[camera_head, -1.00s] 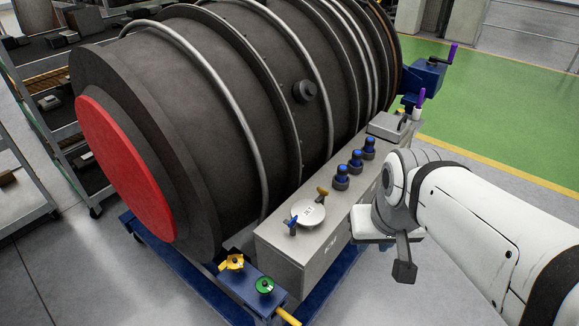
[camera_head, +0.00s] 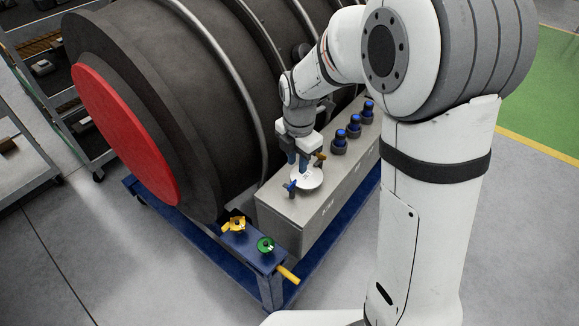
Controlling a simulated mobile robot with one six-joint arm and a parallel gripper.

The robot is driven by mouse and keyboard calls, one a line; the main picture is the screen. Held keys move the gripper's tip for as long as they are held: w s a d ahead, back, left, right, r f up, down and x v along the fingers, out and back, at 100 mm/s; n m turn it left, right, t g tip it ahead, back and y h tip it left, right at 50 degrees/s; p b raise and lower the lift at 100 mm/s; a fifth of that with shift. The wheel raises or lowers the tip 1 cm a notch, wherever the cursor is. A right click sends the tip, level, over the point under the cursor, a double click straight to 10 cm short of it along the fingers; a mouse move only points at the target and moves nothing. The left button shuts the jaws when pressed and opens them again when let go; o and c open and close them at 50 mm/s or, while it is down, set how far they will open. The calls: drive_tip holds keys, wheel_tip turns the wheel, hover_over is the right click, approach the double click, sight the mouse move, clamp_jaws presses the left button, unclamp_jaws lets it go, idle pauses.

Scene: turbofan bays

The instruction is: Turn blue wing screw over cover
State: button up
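The round white cover (camera_head: 309,180) lies on top of the long grey box under the engine. The blue wing screw (camera_head: 291,187) stands at the cover's left front edge. A gold-brown wing screw (camera_head: 320,158) stands at its far right edge. My gripper (camera_head: 299,166) points down over the cover's far left part, behind the blue wing screw and apart from it as far as I can see. My gripper partly hides the cover. The fingers are too small to tell whether they are open or shut.
The grey box (camera_head: 318,213) carries several blue-topped connectors (camera_head: 340,142) right of the cover. The dark engine (camera_head: 190,110) with a red end disc (camera_head: 122,132) rises close behind. A yellow knob (camera_head: 235,225) and a green knob (camera_head: 265,244) sit on the blue stand in front.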

sight(292, 183)
drive_tip(key=shift+w+a+f+n, duration=0.4)
drive_tip(key=shift+a+f+n, duration=0.3)
drive_tip(key=shift+n, duration=0.2)
wheel_tip(292, 183, down, 8)
drive_tip(key=shift+r+p, duration=0.15)
drive_tip(key=shift+p, duration=0.45)
clamp_jaws()
drive_tip(key=shift+a, duration=0.1)
